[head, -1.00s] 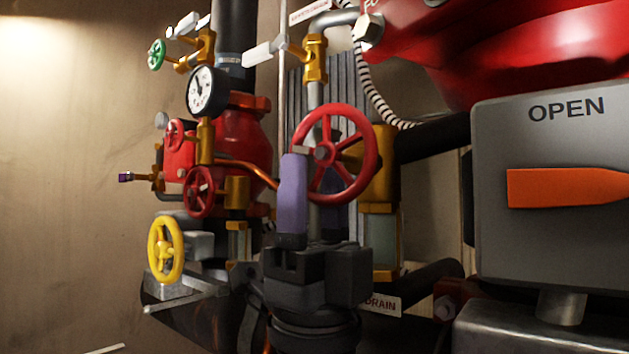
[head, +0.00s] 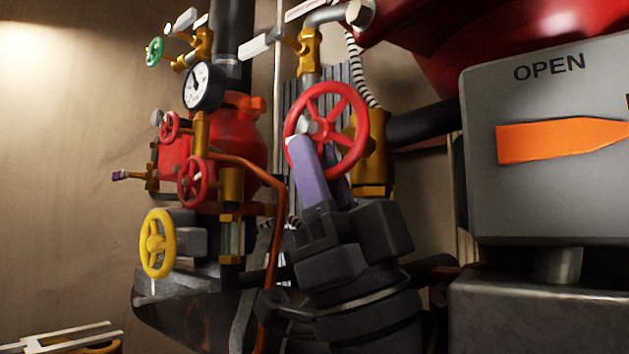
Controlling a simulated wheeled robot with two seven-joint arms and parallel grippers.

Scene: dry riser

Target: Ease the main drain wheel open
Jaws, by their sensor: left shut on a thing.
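The large red handwheel (head: 325,126) is on a brass valve (head: 373,160) in the middle of the head view. A DRAIN tag that showed below this valve is hidden behind my gripper. My left gripper (head: 320,150) reaches up from below with purple fingers and a dark body, and leans to the left. It is shut on the lower part of the red wheel, one finger in front and the other mostly hidden behind. The contact itself is partly hidden. My right gripper is not in view.
Left of the wheel are a pressure gauge (head: 204,87), small red wheels (head: 194,181), a yellow wheel (head: 157,244) and a green wheel (head: 154,52). A copper pipe (head: 274,240) runs close to my gripper. A grey OPEN indicator box (head: 550,200) stands close at right.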

